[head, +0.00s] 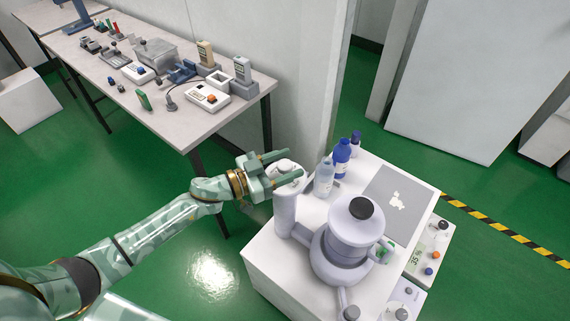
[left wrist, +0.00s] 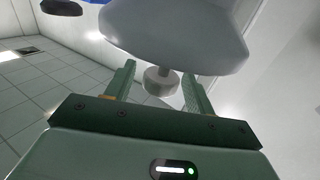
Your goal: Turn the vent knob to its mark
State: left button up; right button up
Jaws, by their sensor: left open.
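What looks like the vent knob (left wrist: 160,80) is a small pale grey disc on a short stem, joined to a larger pale grey body (left wrist: 175,38) in the left wrist view. My left gripper (left wrist: 160,72) is open, with one finger on each side of the knob and a visible gap at both sides. In the head view, my left gripper (head: 292,163) is at the top of a pale upright cylinder (head: 284,211) beside a round vessel (head: 347,238) with a black-topped lid. The gripper partly covers the cylinder's top there. I cannot make out the mark. My right gripper is not in view.
The white stand (head: 262,266) also holds a clear bottle (head: 324,178), blue bottles (head: 342,157) and a grey plate (head: 381,186). A panel with a display (head: 417,257) and coloured knobs is at its right. A bench (head: 185,125) with several testers stands at the back left.

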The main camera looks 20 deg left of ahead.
pick_arm(q)
jog(key=c, duration=0.9)
jog(key=shift+m+g+h, duration=0.8)
jog(key=shift+g, duration=0.2)
jog(key=shift+c, duration=0.2)
jog(key=shift+f+m+g+h+b, duration=0.15)
jog(key=shift+m+g+h+b, duration=0.25)
jog(key=shift+m+g+b, duration=0.15)
jog(key=shift+m+g+h+b, duration=0.3)
jog(key=shift+m+g+h, duration=0.15)
jog(key=shift+g, duration=0.3)
jog(key=shift+m+g, duration=0.3)
jog(key=shift+g, duration=0.1)
jog(key=o, duration=0.9)
